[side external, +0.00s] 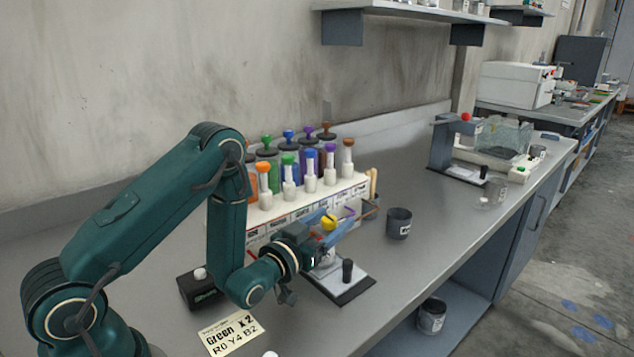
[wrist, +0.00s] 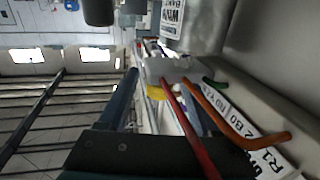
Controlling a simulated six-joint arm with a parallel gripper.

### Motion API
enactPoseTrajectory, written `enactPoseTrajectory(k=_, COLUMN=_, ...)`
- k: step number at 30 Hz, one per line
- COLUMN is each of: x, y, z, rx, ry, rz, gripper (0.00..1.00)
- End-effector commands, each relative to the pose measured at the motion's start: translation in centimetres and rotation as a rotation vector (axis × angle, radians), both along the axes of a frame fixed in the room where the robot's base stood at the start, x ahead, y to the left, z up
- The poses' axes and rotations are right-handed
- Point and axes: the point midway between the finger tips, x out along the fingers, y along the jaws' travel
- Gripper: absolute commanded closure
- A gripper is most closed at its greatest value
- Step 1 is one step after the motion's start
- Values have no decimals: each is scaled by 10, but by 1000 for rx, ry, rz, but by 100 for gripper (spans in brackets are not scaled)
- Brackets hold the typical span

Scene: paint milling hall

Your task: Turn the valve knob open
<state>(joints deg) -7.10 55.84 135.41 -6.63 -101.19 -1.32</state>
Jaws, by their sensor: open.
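A small yellow knob (side external: 328,223) sits on a whitish fitting at the right front of the white bottle rack (side external: 318,196). My gripper (side external: 333,226) is open, its two blue fingers on either side of the yellow knob in the side view. In the wrist view, the yellow knob (wrist: 156,92) shows between the open fingers of my gripper (wrist: 160,88), partly hidden behind a red rod. I cannot tell whether either finger touches it. Part of the fitting is hidden by my gripper in the side view.
A dark cup (side external: 399,223) stands to the right of my gripper. A flat plate with a black-topped post (side external: 347,270) lies in front. A "Green x2" card (side external: 233,333) and a black box (side external: 196,291) are at lower left. The bench farther right is partly clear.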

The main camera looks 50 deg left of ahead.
Motion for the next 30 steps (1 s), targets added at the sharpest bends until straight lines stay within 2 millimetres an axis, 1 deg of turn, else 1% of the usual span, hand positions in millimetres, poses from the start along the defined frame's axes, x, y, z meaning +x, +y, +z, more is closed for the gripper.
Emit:
enactPoseTrajectory(k=1, x=0, y=3, z=0, rx=-1, ry=0, rz=-17, gripper=34)
enactPoseTrajectory(k=14, x=0, y=2, z=0, rx=2, ry=-1, rz=-228, gripper=34)
enactPoseTrajectory(k=23, x=-49, y=0, z=-2, rx=-5, ry=7, rz=-234, gripper=34)
enactPoseTrajectory(k=24, x=-54, y=-1, z=0, rx=-2, ry=1, rz=-236, gripper=34)
enactPoseTrajectory(k=27, x=-47, y=-10, z=19, rx=33, ry=-49, rz=-268, gripper=34)
enactPoseTrajectory(k=30, x=-43, y=-14, z=36, rx=61, ry=-92, rz=-283, gripper=34)
